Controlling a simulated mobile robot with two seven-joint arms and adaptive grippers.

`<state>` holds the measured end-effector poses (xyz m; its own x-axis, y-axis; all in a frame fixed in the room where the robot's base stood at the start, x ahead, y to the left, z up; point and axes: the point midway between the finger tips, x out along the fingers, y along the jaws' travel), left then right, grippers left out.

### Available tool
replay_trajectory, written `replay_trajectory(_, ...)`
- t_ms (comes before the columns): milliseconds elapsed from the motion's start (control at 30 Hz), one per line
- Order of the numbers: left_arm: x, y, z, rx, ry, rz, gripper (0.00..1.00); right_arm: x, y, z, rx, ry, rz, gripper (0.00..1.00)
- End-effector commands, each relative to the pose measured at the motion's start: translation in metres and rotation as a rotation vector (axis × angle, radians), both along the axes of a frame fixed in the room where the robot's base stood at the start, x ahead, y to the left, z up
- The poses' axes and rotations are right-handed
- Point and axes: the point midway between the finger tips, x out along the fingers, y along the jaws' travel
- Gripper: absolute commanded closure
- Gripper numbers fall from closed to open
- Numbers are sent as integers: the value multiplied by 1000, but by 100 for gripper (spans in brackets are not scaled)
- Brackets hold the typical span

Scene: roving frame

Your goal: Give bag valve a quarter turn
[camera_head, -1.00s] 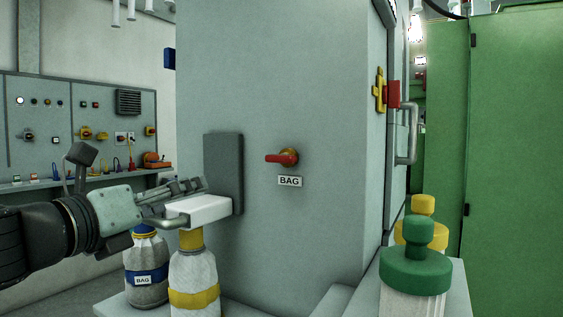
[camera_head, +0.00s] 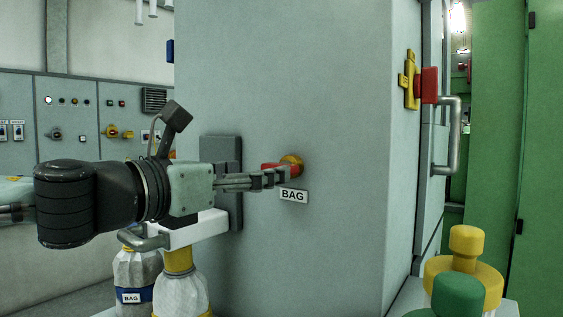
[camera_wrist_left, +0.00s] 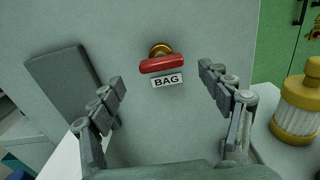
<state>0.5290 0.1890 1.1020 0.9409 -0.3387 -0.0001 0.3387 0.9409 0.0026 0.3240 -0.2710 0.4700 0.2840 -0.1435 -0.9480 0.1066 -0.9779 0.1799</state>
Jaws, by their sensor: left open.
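The bag valve has a red handle (camera_head: 272,167) on a yellow round base (camera_head: 292,162), mounted on the grey cabinet wall above a white BAG label (camera_head: 293,196). The handle points left, roughly horizontal. It also shows in the left wrist view (camera_wrist_left: 164,63), between and beyond the open fingers. My left gripper (camera_head: 280,177) is in front of the handle in the head view and hides part of it. In the left wrist view my left gripper (camera_wrist_left: 164,85) is wide open and empty, with a finger on each side. I cannot see it touching the handle. My right gripper is not in view.
A dark grey plate (camera_head: 233,160) with a white spout block (camera_head: 200,230) juts out left of the valve, below my arm. Bottles with yellow collars (camera_head: 180,290) stand beneath it. Yellow and green capped containers (camera_head: 465,270) stand at the lower right.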

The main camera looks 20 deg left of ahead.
Motion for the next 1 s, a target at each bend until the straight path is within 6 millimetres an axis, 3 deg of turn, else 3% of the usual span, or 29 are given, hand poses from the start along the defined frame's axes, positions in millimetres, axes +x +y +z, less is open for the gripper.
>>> replay_trajectory(167, 14, -6, 1, -2, 6, -4, 22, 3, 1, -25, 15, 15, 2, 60)
replay_trajectory(500, 54, -20, -1, -1, 1, -1, 22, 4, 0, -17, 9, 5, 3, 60)
replay_trajectory(933, 61, -23, 0, -3, -1, -2, 22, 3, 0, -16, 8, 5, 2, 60)
replay_trajectory(1000, 61, -23, 0, -3, -1, -2, 31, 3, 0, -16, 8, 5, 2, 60)
